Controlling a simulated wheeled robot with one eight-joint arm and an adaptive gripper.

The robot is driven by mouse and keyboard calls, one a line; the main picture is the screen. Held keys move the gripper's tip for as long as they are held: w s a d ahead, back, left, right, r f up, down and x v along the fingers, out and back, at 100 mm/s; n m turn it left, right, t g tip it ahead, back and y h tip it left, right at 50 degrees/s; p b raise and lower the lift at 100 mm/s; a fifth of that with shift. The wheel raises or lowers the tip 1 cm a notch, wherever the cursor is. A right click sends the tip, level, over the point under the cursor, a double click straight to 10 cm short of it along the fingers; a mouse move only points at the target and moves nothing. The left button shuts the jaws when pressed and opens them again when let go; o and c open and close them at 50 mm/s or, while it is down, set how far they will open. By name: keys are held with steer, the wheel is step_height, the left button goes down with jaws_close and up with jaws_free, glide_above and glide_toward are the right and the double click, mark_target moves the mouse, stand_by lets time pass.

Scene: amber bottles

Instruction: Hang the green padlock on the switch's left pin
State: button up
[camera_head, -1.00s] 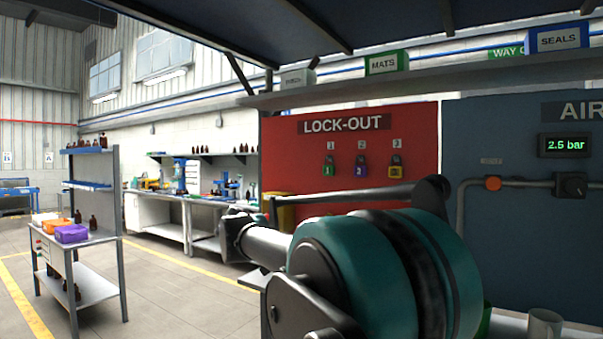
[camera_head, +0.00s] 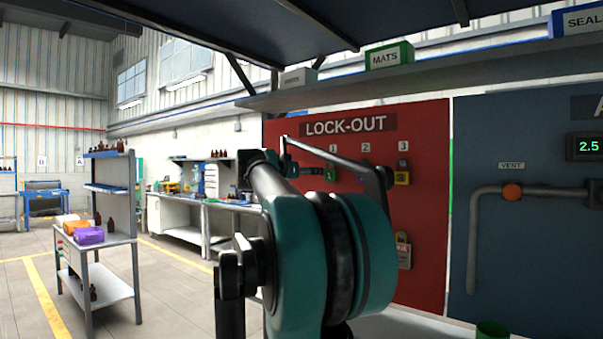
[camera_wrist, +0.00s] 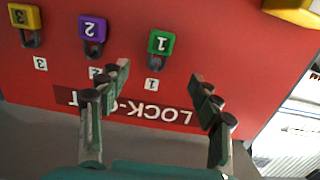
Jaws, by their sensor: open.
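The green padlock (camera_head: 330,174), marked 1, hangs on the red lock-out board (camera_head: 425,200) under its number label. In the wrist view the green padlock (camera_wrist: 161,43) appears upside down, beyond and between the two fingers. My gripper (camera_wrist: 160,76) is open and empty, with its fingers spread wide and apart from the padlock. In the head view my gripper (camera_head: 300,169) is beside the green padlock, partly hidden by my arm.
A purple padlock (camera_wrist: 93,28) and a yellow padlock (camera_wrist: 25,17) hang beside the green one. A yellow object (camera_wrist: 296,10) stands at the wrist view's upper right corner.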

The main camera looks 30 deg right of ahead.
mark_target(329, 172)
steer(key=x, duration=1.2)
steer(key=shift+w+d+f, duration=0.1)
steer(key=shift+d, duration=0.1)
steer(key=shift+c, duration=0.3)
steer(key=c, duration=1.3)
steer(key=shift+o, duration=0.2)
steer(key=shift+r, duration=0.55)
steer(key=shift+a, duration=0.15)
steer(key=v, duration=0.6)
steer(key=shift+s+a+f, duration=0.15)
steer(key=shift+s+a, duration=0.1)
steer(key=shift+a, duration=0.1)
